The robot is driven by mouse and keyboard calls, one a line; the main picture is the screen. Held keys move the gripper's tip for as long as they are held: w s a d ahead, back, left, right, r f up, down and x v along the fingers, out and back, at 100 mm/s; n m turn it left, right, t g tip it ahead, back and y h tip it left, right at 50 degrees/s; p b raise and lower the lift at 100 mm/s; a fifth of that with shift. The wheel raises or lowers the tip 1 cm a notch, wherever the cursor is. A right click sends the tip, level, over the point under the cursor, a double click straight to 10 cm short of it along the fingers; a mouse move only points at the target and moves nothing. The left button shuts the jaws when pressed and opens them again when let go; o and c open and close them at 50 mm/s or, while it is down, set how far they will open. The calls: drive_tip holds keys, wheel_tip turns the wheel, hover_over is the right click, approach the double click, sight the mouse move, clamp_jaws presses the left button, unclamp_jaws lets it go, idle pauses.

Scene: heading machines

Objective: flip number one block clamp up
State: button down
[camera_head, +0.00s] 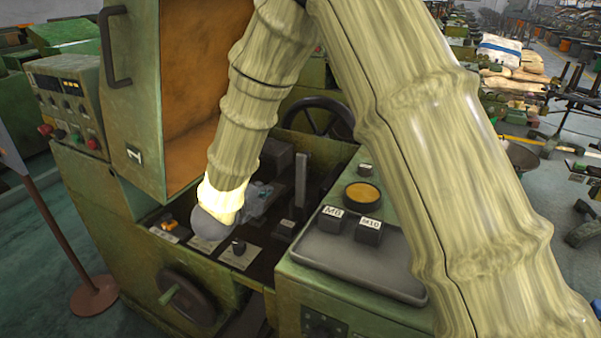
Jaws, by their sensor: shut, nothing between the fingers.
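My gripper (266,196) appears as a small grey-blue shape just right of my rounded wrist end, over the machine's open bay. Its fingers look closed and empty, but they are small and hard to make out. In the bay, an upright grey bar (301,180) stands right of the gripper. Labelled plates lie around it, one with a black knob (238,246), one with orange and dark parts (168,225), and one below the bar (286,228). I cannot tell which part is the number one block clamp. My wrist may hide some of it.
A grey tray (325,262) on the green housing holds blocks marked M8 (331,219) and M10 (369,232). A handwheel (318,115) is behind the bay, another (188,297) in front. The open door (135,90) and control panel (70,105) bound the left.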

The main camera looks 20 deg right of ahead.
drive_tip(key=s+d+r+h+b, duration=0.1)
drive_tip(key=s+r+h, duration=0.3)
drive_tip(key=s, duration=0.3)
drive_tip(key=p, duration=0.3)
approach(304, 161)
drive_tip(key=x, duration=0.7)
drive_tip(key=shift+s+d+t, duration=0.2)
drive_tip(key=shift+t, duration=0.2)
drive_tip(key=shift+f, duration=0.15)
drive_tip(key=shift+w+d+g+y, duration=0.6)
drive_tip(key=shift+w+d+y, duration=0.2)
drive_tip(key=shift+w+d, duration=0.15)
drive_tip(key=shift+s+a, duration=0.35)
drive_tip(key=shift+a, duration=0.15)
drive_tip(key=b+v, duration=0.2)
drive_tip(key=v, duration=1.1)
